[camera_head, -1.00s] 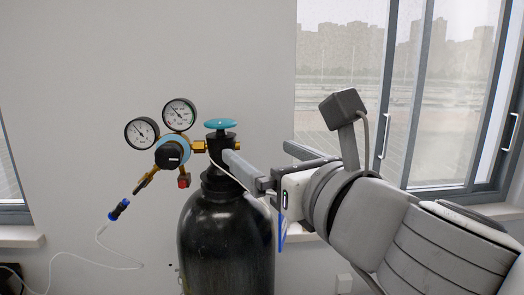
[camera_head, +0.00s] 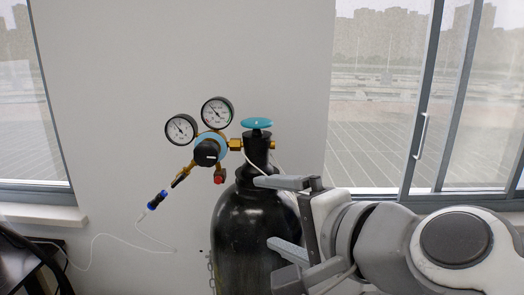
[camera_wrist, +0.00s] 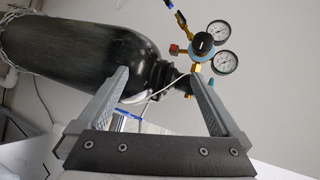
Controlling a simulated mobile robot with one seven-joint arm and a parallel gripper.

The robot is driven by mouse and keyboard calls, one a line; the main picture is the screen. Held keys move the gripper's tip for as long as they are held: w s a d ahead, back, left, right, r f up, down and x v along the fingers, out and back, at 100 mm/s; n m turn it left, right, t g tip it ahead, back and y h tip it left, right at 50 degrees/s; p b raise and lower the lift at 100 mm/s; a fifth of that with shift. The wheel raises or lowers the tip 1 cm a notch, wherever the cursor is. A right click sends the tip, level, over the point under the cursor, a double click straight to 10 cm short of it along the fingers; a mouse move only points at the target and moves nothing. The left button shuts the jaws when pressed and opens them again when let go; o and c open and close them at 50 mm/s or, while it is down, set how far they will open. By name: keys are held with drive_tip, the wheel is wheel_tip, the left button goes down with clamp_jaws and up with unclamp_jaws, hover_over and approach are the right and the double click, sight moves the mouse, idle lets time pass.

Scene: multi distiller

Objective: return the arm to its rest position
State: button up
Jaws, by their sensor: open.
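My gripper (camera_head: 272,213) is open, with its two grey fingers apart, one above the other, at the right side of the black gas cylinder (camera_head: 240,235) in the head view. In the wrist view, my gripper (camera_wrist: 165,85) is also open and nothing is held between the fingers. The cylinder (camera_wrist: 80,55) lies across the upper left there, with its neck showing between the fingertips. My arm comes in from the right in the head view. Whether a finger touches the cylinder cannot be told.
A regulator (camera_head: 208,150) with two gauges and a teal valve knob (camera_head: 257,123) sit atop the cylinder. A thin white hose runs from a blue connector (camera_head: 157,199). Windows (camera_head: 385,110) stand behind. Wall space above the arm is clear.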

drive_tip(key=s+d+f+n+g+h+p, duration=0.1)
drive_tip(key=s+d+f+n+g+h, duration=0.2)
drive_tip(key=d+f+n, duration=0.2)
drive_tip(key=s+d+f+n+g+h+p, duration=0.1)
drive_tip(key=s+d+f+n+g+h, duration=0.1)
drive_tip(key=d+f+n, duration=0.4)
drive_tip(key=d+g+h, duration=0.1)
drive_tip(key=h, duration=0.1)
drive_tip(key=shift+s+d+f+h, duration=0.15)
drive_tip(key=shift+s+f+h, duration=0.15)
drive_tip(key=shift+s, duration=0.1)
